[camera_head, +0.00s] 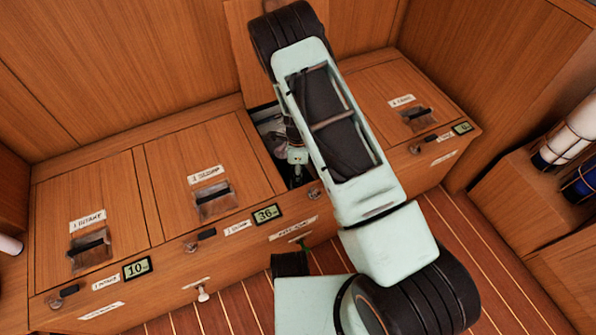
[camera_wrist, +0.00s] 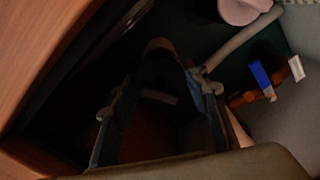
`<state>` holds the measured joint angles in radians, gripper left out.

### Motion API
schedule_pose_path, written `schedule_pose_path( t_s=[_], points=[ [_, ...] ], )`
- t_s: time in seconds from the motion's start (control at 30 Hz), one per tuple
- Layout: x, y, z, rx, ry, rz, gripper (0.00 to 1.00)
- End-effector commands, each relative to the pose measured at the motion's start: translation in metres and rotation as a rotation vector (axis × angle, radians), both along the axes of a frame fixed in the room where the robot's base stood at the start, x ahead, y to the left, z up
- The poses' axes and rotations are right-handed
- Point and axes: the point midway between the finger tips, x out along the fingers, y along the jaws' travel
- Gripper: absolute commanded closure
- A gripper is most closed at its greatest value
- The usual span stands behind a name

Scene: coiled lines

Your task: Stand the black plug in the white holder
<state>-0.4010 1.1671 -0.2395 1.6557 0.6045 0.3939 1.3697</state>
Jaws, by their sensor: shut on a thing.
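My gripper (camera_wrist: 160,60) is inside the open, dark locker compartment, with its fingers closed around a dark rounded thing (camera_wrist: 158,76). This may be the black plug, but the shadow is too deep to be sure. In the head view my gripper (camera_head: 297,157) shows only partly, beside my arm and below the hatch edge. I cannot pick out the white holder for certain. A pale, pinkish round thing (camera_wrist: 240,10) sits at the top right of the wrist view, next to a grey pipe (camera_wrist: 243,41).
Closed hatches with slot handles lie left (camera_head: 90,246) and right (camera_head: 417,115) of the opening. A raised hatch lid (camera_head: 247,60) stands behind it. Blue and orange items (camera_wrist: 261,77) lie deeper in the compartment.

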Motion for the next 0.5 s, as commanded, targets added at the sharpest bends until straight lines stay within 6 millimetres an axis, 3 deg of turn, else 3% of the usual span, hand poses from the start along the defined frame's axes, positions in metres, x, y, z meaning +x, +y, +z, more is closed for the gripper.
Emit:
schedule_pose_path(
  t_s=[0.5],
  points=[
    [0.0001,0.0002,-0.0048,0.000,0.000,0.000,0.88]
  ],
)
